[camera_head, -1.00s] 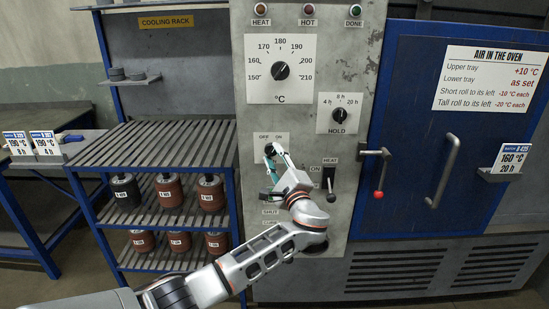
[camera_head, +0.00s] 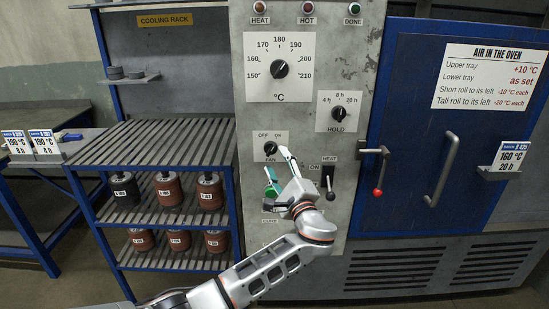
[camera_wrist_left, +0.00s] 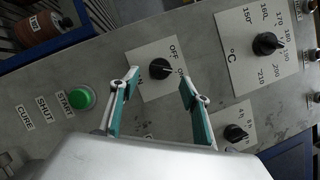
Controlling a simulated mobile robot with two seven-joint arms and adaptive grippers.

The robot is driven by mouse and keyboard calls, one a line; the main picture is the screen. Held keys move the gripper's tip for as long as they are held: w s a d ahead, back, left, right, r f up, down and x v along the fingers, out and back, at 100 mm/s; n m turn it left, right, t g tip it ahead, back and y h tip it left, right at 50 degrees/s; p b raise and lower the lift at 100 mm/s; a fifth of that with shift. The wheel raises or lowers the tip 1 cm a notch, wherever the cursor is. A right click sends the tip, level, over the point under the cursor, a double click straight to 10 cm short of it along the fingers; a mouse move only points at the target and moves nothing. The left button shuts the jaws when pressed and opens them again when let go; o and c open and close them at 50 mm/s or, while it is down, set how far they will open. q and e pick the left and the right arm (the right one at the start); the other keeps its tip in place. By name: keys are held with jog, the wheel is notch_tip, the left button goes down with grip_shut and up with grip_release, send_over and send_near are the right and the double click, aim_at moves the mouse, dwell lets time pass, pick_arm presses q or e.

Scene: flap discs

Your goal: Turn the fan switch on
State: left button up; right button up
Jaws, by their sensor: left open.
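The fan switch (camera_head: 270,148) is a black rotary knob on a white plate marked OFF, ON and FAN, on the grey control panel. In the left wrist view the fan knob (camera_wrist_left: 160,69) lies between the fingertips, with space on both sides. I cannot tell clearly which mark its pointer faces. My left gripper (camera_head: 277,163) is open and empty, in front of the panel just below and right of the knob; it also shows in the left wrist view (camera_wrist_left: 159,78). My right gripper is not in view.
Nearby are the temperature dial (camera_head: 279,69), the hold dial (camera_head: 338,112), the heat lever (camera_head: 328,182) and the green start button (camera_wrist_left: 82,97). The oven door handle (camera_head: 377,165) with its red knob is to the right. A cooling rack (camera_head: 170,145) with several rolls stands left.

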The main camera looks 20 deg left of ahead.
pick_arm(q)
jog(key=v, duration=0.3)
jog(key=shift+s+d, duration=0.2)
jog(key=shift+s, duration=0.05)
jog(key=s+f+n+g+h, duration=0.1)
jog(key=s+f+g+h, duration=0.2)
jog(key=f, duration=0.7)
jog(key=s+f+n+h, duration=0.1)
jog(key=s+f+h, duration=0.3)
jog(key=f, duration=0.6)
jog(key=s+f+n+g+h, duration=0.15)
jog(key=s+f, duration=0.35)
jog(key=f, duration=0.5)
jog(key=s+f+n+g+h, duration=0.2)
jog(key=s+f+n+h, duration=0.15)
jog(key=s+f, duration=0.65)
jog(key=s+a+r+n+h, duration=0.1)
jog(key=s+n, duration=0.1)
jog(key=s, duration=0.5)
jog(key=s+a+r+n+h, duration=0.1)
jog(key=s+a+r+n, duration=0.1)
jog(key=s, duration=0.5)
jog(key=shift+n+t+h, duration=0.3)
jog(key=shift+n+t, duration=0.15)
jog(key=shift+n, duration=0.15)
jog(key=shift+c, duration=0.5)
